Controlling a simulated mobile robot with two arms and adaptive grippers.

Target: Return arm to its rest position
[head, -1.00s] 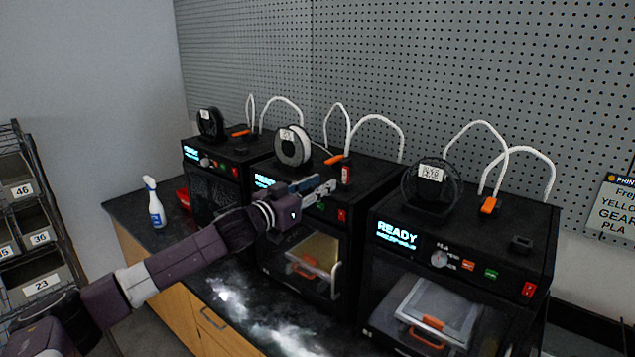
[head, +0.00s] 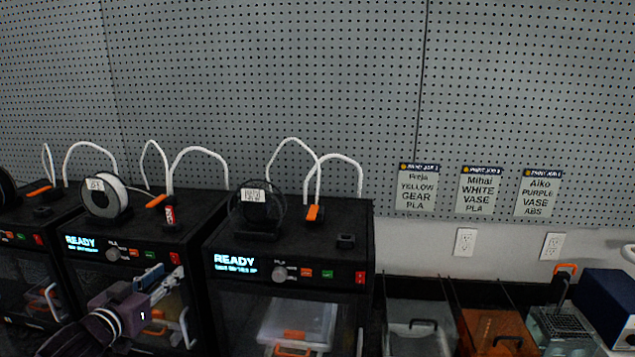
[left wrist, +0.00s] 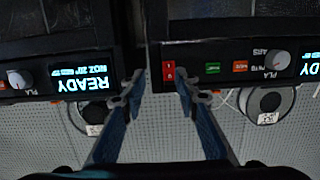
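My left gripper (head: 165,283) is in front of the middle black 3D printer (head: 140,226), below its control panel and near the upper right of its door. In the left wrist view my left gripper (left wrist: 157,88) has its two blue fingers apart with nothing between them. The picture there is upside down, and the fingers frame the gap between two printers and a red button (left wrist: 168,72). My left arm comes in from the lower left of the head view. My right gripper is not in view.
A right-hand printer (head: 290,230) stands close beside the middle one, both with READY lit. A white filament spool (head: 102,203) sits on the middle printer. Several bins, including an orange one (head: 495,325), stand at the lower right. Print-job signs (head: 417,187) hang on the pegboard.

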